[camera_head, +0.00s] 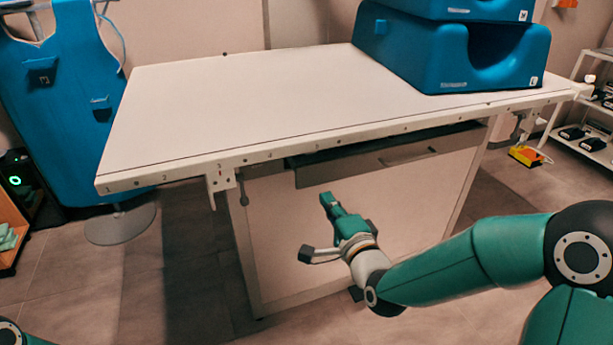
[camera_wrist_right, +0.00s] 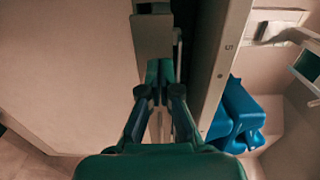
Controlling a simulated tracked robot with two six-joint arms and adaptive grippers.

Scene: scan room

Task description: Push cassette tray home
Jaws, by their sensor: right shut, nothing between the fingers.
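The cassette tray (camera_head: 345,168) is a grey drawer front with a bar handle (camera_head: 408,156), under the front edge of the white table. A dark gap shows above it, so it seems to stand out a little. My right gripper (camera_head: 328,198) is shut and empty, below and in front of the tray's left part. In the right wrist view its fingertips (camera_wrist_right: 160,70) are together, close to a grey panel (camera_wrist_right: 152,38) that looks like the tray front. I cannot tell whether they touch. My left gripper is not in view.
The table (camera_head: 240,100) has a numbered rail (camera_head: 190,172) and a bracket (camera_head: 221,184) along its front edge. Blue positioning blocks (camera_head: 450,60) stand at its back right. A blue apron (camera_head: 70,90) hangs at left. A shelf rack (camera_head: 590,110) stands at right.

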